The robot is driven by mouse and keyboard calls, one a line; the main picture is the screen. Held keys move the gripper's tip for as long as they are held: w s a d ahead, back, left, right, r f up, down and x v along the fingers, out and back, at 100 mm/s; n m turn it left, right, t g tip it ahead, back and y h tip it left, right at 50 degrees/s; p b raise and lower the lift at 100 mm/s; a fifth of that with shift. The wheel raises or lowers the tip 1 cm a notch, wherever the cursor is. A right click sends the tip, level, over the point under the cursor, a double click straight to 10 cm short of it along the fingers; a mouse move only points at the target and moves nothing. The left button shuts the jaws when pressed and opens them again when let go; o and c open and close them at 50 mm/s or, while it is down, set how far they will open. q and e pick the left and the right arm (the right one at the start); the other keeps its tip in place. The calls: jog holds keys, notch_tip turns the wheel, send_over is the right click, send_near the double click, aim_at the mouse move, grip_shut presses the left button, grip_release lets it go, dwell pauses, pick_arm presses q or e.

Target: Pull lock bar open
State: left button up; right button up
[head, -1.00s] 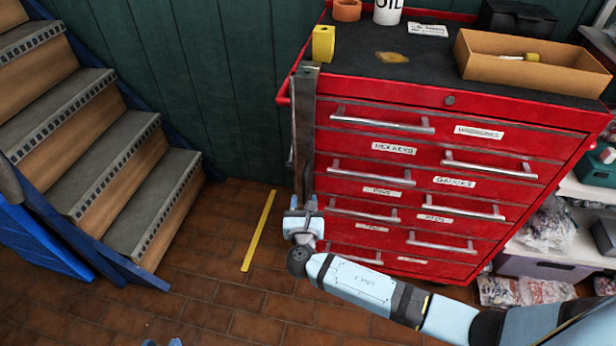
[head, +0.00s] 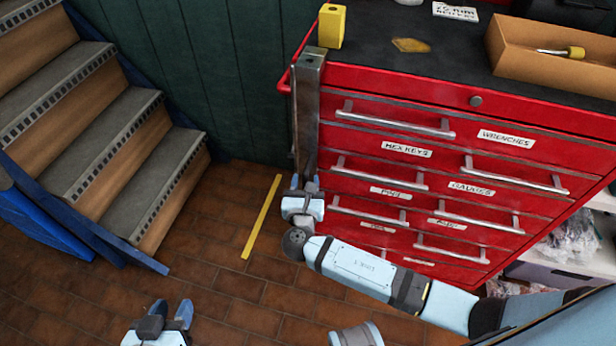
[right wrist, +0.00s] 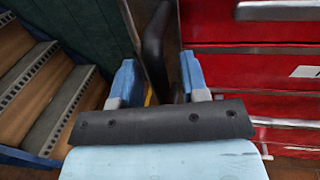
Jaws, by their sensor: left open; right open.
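The lock bar (head: 307,110) is a tall grey-brown metal strip standing upright along the left front edge of the red tool cabinet (head: 500,115). A dark handle (right wrist: 156,45) shows on it in the right wrist view. My right gripper (head: 304,185) is open at the bar's lower part. In the right wrist view its blue fingers (right wrist: 158,85) stand on either side of the handle, and I cannot tell whether they touch it. The bar's lower end is hidden by my gripper. My left gripper (head: 170,310) is open and empty, low over the floor.
Wooden stairs (head: 110,130) with a blue side rail stand at the left. A yellow strip (head: 262,217) lies on the brown tiles. The cabinet top holds a yellow block (head: 332,25) and a cardboard tray (head: 540,65). Several drawer handles stick out.

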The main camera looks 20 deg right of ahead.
grip_shut()
dwell(0.5)
